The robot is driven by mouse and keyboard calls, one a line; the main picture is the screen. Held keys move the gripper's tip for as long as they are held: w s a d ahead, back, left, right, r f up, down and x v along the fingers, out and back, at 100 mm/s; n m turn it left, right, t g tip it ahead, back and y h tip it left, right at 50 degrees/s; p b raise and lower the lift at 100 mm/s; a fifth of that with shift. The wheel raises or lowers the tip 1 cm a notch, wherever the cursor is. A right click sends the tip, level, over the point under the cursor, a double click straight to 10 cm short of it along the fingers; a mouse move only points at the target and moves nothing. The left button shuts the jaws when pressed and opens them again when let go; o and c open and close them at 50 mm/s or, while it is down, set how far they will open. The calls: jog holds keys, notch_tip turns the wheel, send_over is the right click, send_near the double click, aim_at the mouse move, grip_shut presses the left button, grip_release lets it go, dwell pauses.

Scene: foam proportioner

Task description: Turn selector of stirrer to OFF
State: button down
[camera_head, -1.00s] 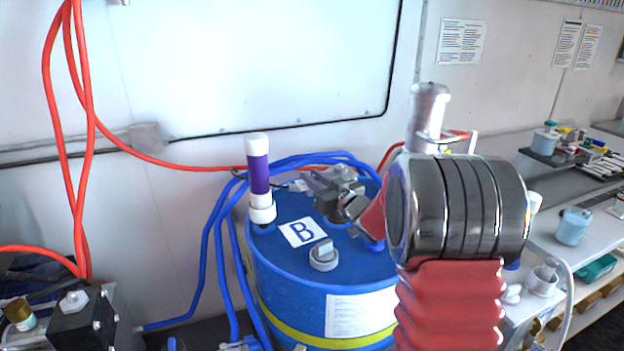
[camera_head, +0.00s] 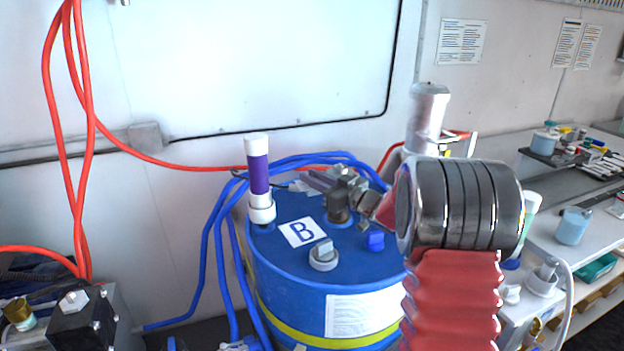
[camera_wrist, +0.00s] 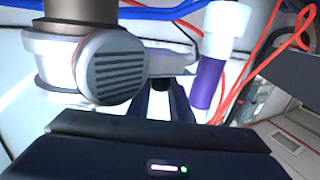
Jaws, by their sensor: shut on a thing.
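The stirrer shows in the wrist view as a grey vented round housing (camera_wrist: 110,68) on a brown and white body, at the upper left. My gripper (camera_wrist: 166,88) is just to the right of this housing, its dark fingers shut at a small grey part that I take for the selector; the fingers mostly hide it, and its setting cannot be read. In the head view my gripper (camera_head: 330,182) is low over the top of the blue drum (camera_head: 282,262) marked B, with a brownish part of the stirrer (camera_head: 340,214) just under it.
A purple and white tube (camera_head: 259,180) stands on the drum, left of my gripper. A grey knob (camera_head: 323,256) and a blue block (camera_head: 375,241) are on the drum top. Blue hoses (camera_head: 213,240) run around the drum. A bench (camera_head: 575,200) with bottles is at right.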

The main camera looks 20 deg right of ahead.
jog(key=c, duration=1.9)
grip_release()
jog(key=shift+o, duration=0.2)
jog(key=shift+s, duration=0.1)
jog(key=v, duration=1.3)
jog(key=shift+s+d, duration=0.2)
